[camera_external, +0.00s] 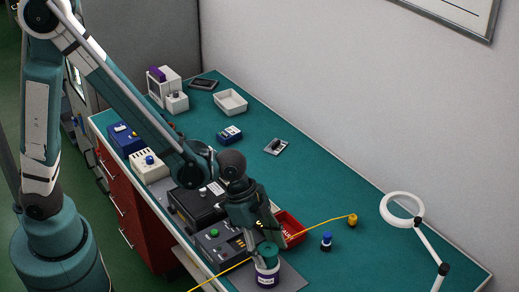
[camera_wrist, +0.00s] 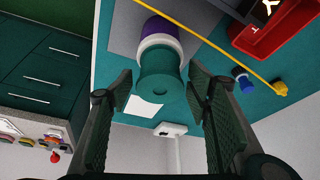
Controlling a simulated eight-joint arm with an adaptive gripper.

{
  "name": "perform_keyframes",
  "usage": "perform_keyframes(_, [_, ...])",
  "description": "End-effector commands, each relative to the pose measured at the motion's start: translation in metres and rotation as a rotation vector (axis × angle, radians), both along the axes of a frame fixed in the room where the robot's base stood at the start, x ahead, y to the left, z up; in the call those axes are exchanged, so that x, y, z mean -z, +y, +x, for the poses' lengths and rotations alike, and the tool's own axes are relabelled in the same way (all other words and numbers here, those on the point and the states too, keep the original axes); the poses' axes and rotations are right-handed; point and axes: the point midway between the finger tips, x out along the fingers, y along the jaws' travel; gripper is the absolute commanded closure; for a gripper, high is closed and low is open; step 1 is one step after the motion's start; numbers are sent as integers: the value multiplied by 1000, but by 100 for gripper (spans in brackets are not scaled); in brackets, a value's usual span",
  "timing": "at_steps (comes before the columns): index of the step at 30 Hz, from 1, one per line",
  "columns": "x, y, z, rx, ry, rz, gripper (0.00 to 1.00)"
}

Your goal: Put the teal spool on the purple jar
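The teal spool (camera_external: 267,251) stands on top of the purple jar (camera_external: 267,278), which has a white label band. In the wrist view the spool (camera_wrist: 158,82) is end-on to the camera, with the jar (camera_wrist: 160,28) behind it. My gripper (camera_wrist: 160,88) is open, with its two dark green fingers on either side of the spool and visible gaps on both sides. In the external view my gripper (camera_external: 256,252) is pointing down right at the spool. The jar's base is on a grey mat (camera_external: 294,280).
A red bin (camera_external: 291,228) is just behind the jar. A yellow cable (camera_external: 322,226) runs past to a yellow plug (camera_external: 352,220), near a small blue-capped bottle (camera_external: 326,242). Dark instrument boxes (camera_external: 197,207) stand to the left. A white ring lamp (camera_external: 402,209) stands at the right.

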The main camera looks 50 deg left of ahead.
Motion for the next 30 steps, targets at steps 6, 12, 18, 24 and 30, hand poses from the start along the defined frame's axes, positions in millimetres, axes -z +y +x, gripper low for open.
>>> perform_keyframes(6, [0, 0, 0, 0, 0, 0, 49])
perform_keyframes(12, [-1, 0, 0, 0, 0, 0, 49])
perform_keyframes(18, [-7, 1, 0, 0, 0, 0, 49])
perform_keyframes(24, [-19, 6, -2, 0, 0, 0, 49])
perform_keyframes(30, [-35, 12, -5, 0, 0, 0, 49])
